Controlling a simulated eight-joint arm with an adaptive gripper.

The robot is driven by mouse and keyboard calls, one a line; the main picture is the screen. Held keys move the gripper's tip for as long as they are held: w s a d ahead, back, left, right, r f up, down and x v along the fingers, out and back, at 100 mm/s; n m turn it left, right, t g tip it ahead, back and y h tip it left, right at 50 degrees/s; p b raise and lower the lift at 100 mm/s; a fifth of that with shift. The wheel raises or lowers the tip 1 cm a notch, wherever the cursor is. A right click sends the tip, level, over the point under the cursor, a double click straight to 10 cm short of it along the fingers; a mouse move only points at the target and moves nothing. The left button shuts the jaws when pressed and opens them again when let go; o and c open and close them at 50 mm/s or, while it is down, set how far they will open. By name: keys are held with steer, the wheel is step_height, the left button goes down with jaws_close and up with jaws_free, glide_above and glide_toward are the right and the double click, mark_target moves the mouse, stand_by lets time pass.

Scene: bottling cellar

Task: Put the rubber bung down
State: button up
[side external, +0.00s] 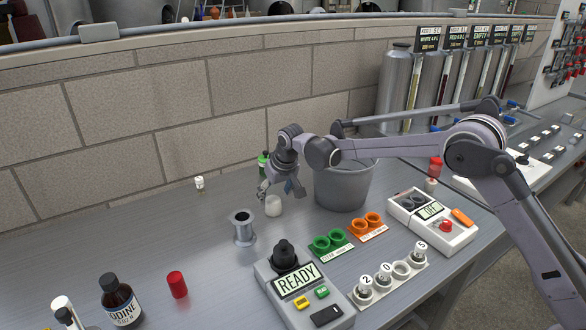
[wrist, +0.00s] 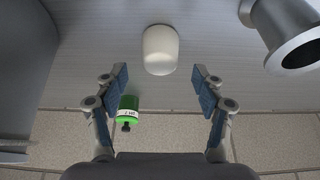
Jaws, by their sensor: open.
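A cream-white, rounded stopper, which looks like the rubber bung (side external: 273,206), stands on the grey bench. It also shows in the wrist view (wrist: 160,50), centred just beyond the fingertips. My gripper (side external: 278,190) is close above and beside it, pointing down. In the wrist view my gripper (wrist: 160,78) has its two blue-padded fingers wide apart with nothing between them. A clear gap shows between the bung and each finger.
A grey bucket (side external: 343,187) stands close right of the bung. A flanged metal cylinder (side external: 243,229) stands in front-left. A device reading READY (side external: 297,282) and coloured ring holders (side external: 330,243) lie nearer.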

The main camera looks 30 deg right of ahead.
steer(key=v, duration=0.8)
steer(key=s+d+r+t, duration=0.1)
steer(key=s+d+r, duration=0.35)
steer(key=s, duration=0.45)
steer(key=s+d+r, duration=0.4)
steer(key=s+r, duration=0.1)
steer(key=s, duration=0.4)
steer(key=s+d+f, duration=0.1)
steer(key=s+f, duration=0.2)
steer(key=s, duration=0.5)
steer(key=s+d+f+t, duration=0.1)
steer(key=s+d+f, duration=0.1)
steer(key=s, duration=0.7)
steer(key=shift+d+f+t, duration=0.25)
steer(key=shift+f+t, duration=0.05)
steer(key=shift+f, duration=0.3)
